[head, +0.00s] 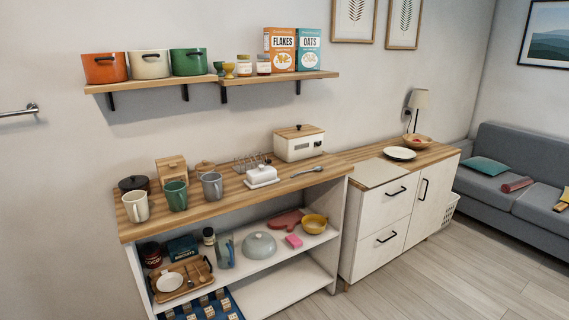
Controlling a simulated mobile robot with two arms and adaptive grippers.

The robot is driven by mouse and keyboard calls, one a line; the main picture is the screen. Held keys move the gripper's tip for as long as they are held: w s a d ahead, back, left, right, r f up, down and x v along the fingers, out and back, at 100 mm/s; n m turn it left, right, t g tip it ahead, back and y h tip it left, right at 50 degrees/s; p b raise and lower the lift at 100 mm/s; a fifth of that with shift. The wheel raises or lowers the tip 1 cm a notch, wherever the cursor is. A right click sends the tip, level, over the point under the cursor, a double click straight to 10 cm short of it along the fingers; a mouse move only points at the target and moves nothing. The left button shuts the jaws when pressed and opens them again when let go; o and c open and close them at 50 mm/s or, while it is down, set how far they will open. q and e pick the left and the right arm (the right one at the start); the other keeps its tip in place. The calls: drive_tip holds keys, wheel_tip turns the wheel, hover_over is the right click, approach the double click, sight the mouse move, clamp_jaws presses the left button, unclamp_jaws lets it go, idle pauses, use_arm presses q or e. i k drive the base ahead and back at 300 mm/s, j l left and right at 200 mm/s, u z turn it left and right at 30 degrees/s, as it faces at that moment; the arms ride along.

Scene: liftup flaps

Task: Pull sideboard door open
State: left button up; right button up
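The sideboard (343,240) is the white unit with a wooden top, right of centre in the head view. Its right part has a door (436,203) with a black upright handle (423,190) near the door's left edge. The door looks shut, flush with the front. Left of it are an upper drawer (374,213) and a lower drawer (368,251), each with a black handle, both looking shut. Neither of my grippers shows in the head view.
A wooden-topped open shelf unit (320,177) with mugs, a butter dish and crockery stands left of the sideboard. A white basket (450,208) stands at the sideboard's right end, by a grey sofa (500,203). Floor (440,280) in front of the sideboard is clear.

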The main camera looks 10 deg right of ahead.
sight(435, 184)
drive_tip(key=i+l+z, duration=0.2)
drive_tip(key=z, duration=0.2)
drive_tip(key=i+z, duration=0.85)
drive_tip(key=i+j+z, duration=0.15)
drive_tip(key=i+z, duration=0.25)
drive_tip(key=i+l, duration=0.1)
drive_tip(key=i, duration=1.05)
drive_tip(key=i+l+u, duration=0.1)
drive_tip(key=i, duration=0.45)
